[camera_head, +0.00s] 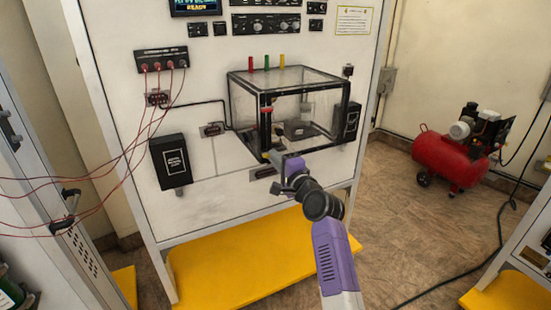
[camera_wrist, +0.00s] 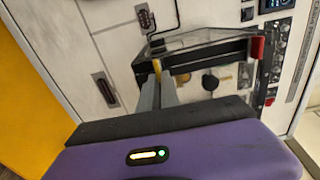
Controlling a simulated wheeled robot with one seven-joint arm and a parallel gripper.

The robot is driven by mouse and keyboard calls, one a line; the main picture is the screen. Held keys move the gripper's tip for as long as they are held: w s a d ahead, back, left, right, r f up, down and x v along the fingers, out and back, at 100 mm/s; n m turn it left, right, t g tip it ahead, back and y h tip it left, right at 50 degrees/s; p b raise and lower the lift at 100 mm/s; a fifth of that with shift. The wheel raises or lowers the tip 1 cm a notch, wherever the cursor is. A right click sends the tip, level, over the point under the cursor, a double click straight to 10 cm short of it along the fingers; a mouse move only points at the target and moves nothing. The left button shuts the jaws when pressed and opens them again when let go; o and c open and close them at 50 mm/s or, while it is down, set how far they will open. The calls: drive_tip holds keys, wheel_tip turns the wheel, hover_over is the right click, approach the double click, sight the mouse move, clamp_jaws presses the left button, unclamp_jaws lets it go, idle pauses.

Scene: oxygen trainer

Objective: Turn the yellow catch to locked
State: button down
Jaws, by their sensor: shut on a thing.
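The yellow catch (camera_wrist: 157,68) is a small yellow piece at the front edge of the clear, black-framed box (camera_wrist: 205,45). My gripper (camera_wrist: 160,85) is shut on it, with the grey fingertips on either side. In the head view my gripper (camera_head: 275,159) is at the lower front corner of the clear box (camera_head: 235,105), where a bit of yellow shows. The fingers and wrist hide most of the catch there. I cannot tell which way the catch is turned or read any locked mark.
A red-tipped post (camera_head: 267,112) stands on the box front just above my gripper. Black boxes (camera_head: 171,162) and (camera_head: 349,122) flank it on the white panel (camera_head: 120,100). Red cables (camera_head: 120,172) hang at left. A red compressor (camera_head: 450,155) stands on the floor at right.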

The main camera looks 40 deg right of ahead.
drive_tip(key=shift+d, duration=0.1)
drive_tip(key=c, duration=1.6)
unclamp_jaws()
drive_tip(key=shift+s, duration=0.1)
drive_tip(key=b+v, duration=0.1)
drive_tip(key=v, duration=0.6)
drive_tip(key=shift+s, duration=0.35)
